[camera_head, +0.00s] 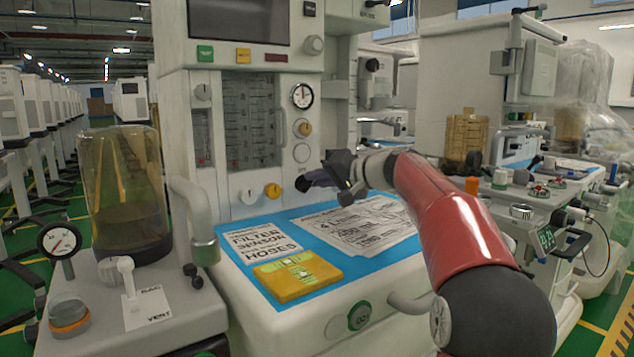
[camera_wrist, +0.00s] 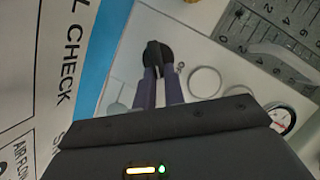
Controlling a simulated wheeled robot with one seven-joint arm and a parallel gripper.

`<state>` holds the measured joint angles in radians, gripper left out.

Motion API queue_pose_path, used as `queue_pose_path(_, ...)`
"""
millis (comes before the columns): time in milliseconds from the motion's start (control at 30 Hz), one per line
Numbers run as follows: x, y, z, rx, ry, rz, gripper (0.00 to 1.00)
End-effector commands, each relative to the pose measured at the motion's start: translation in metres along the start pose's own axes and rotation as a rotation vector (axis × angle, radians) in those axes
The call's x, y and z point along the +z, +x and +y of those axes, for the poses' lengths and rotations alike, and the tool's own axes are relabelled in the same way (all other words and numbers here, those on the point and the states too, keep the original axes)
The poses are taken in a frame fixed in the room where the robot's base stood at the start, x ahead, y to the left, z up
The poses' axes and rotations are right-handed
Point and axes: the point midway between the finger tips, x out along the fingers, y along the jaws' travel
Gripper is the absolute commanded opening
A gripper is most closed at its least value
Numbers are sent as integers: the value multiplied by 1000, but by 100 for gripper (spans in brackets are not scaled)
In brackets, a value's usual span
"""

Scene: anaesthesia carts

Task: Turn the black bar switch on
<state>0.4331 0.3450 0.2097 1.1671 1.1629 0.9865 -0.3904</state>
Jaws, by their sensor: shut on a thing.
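The black bar switch (camera_wrist: 154,58) is a round black knob with a raised bar across it, on the pale front panel of the anaesthesia machine. It shows in the wrist view at upper centre. My gripper (camera_wrist: 158,76) has its two purple-grey fingers on either side of the bar, shut on it. In the head view my gripper (camera_head: 312,180) reaches in from the right to the lower right of the panel. The switch is mostly hidden there behind the fingers, so I cannot read its position.
Two more knobs are lower left. The blue work surface (camera_head: 375,262) below holds printed sheets (camera_head: 368,225) and a yellow pad (camera_head: 298,277). A glass bellows jar (camera_head: 125,190) stands left.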

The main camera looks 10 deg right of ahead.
Motion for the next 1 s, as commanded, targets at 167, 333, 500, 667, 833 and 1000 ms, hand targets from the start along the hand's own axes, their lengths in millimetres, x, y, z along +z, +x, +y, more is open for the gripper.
queue_pose_path(167, 2, 2, 6, -49, 119, -1, 0)
queue_pose_path(333, 2, 2, 7, -83, 200, -3, 0)
queue_pose_path(500, 2, 2, 8, -103, 249, -2, 0)
queue_pose_path(667, 2, 2, 8, -111, 269, -3, 0)
queue_pose_path(833, 2, 2, 7, -113, 274, -3, 0)
queue_pose_path(1000, 2, 2, 7, -113, 274, -3, 0)
